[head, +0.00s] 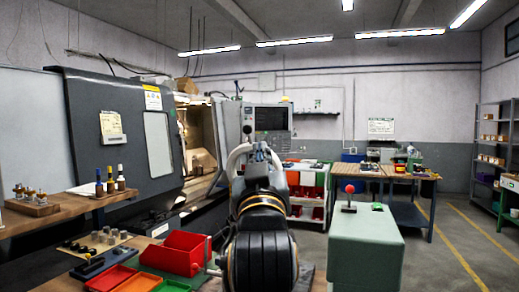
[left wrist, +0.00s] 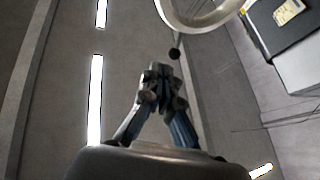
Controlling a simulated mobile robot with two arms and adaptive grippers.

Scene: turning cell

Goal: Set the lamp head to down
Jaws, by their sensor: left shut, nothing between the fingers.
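The lamp head appears to be the white ring (left wrist: 166,14) at the top of the left wrist view, cut off by the frame edge. A small dark ball (left wrist: 175,54) shows just below its rim. In the head view a white curved piece (head: 235,157) shows beside my left gripper, its rest hidden behind my arm. My left gripper (head: 261,147) is shut and empty, pointing up and away. In the left wrist view its fingertips (left wrist: 160,68) are just below the dark ball; I cannot tell whether they touch. My right gripper is not in view.
A bench at the left holds red bins (head: 176,252) and small parts. The dark lathe (head: 110,130) with its control panel (head: 268,119) stands behind. A green-grey cabinet (head: 365,245) with a red knob (head: 349,188) stands at the right. Floor beyond it is clear.

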